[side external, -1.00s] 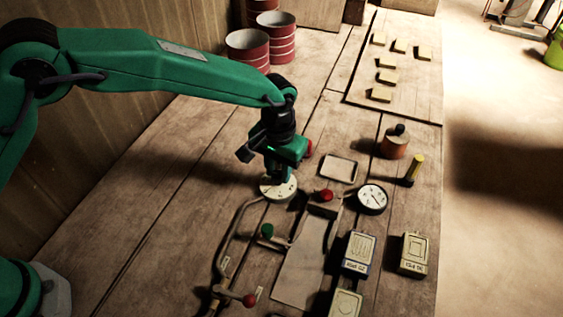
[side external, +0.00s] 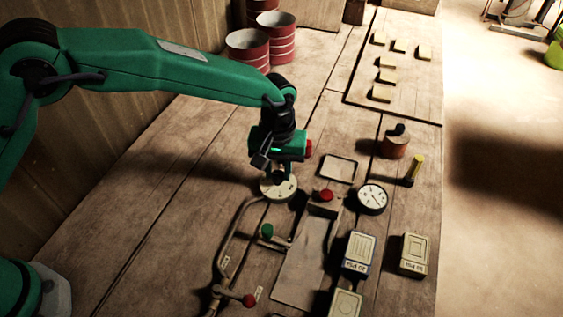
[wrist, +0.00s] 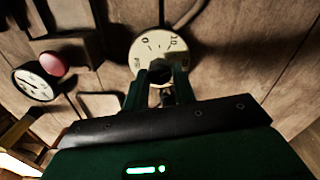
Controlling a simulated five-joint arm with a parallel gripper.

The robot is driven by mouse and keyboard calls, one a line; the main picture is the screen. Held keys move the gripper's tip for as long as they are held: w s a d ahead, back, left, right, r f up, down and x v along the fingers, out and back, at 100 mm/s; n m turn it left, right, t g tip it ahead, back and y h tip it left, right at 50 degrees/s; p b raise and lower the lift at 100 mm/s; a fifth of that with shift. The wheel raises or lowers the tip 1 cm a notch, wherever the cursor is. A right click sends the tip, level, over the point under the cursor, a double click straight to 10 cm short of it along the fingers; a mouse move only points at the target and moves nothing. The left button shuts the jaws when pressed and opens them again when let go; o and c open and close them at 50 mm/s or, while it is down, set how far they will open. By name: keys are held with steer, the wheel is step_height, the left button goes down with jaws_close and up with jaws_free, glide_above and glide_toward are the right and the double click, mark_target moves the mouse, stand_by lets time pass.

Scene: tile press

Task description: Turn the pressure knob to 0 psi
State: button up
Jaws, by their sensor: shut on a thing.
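The pressure dial, a round cream disc (side external: 270,192) with dark markings, sits at the upper end of a bent pipe. In the wrist view the dial (wrist: 152,45) shows a 0, a 10 and letters like PSI. My gripper (side external: 277,174) points down over the dial and is shut on the pressure knob at its centre. In the wrist view my gripper's two fingers (wrist: 160,75) close around the dark knob, which they mostly hide. I cannot tell which mark the knob points to. A round white gauge (side external: 372,198) stands to the right; its reading is too small to tell.
A red knob (side external: 327,196) stands between dial and gauge. A green knob (side external: 267,230) and a red-tipped lever (side external: 249,300) lie toward the front. Labelled blocks (side external: 359,252) stand front right, an empty square tray (side external: 339,168) behind. Clear boards lie left of the dial.

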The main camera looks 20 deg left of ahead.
steer(key=n, duration=0.4)
steer(key=shift+a+r+n, duration=0.1)
steer(key=shift+n, duration=0.2)
steer(key=n, duration=0.4)
steer(key=shift+n, duration=0.3)
steer(key=n, duration=0.4)
steer(key=shift+n, duration=0.3)
steer(key=n, duration=0.4)
steer(key=shift+s+n, duration=0.1)
steer(key=shift+n, duration=0.2)
steer(key=shift+a, duration=0.1)
steer(key=o, duration=1)
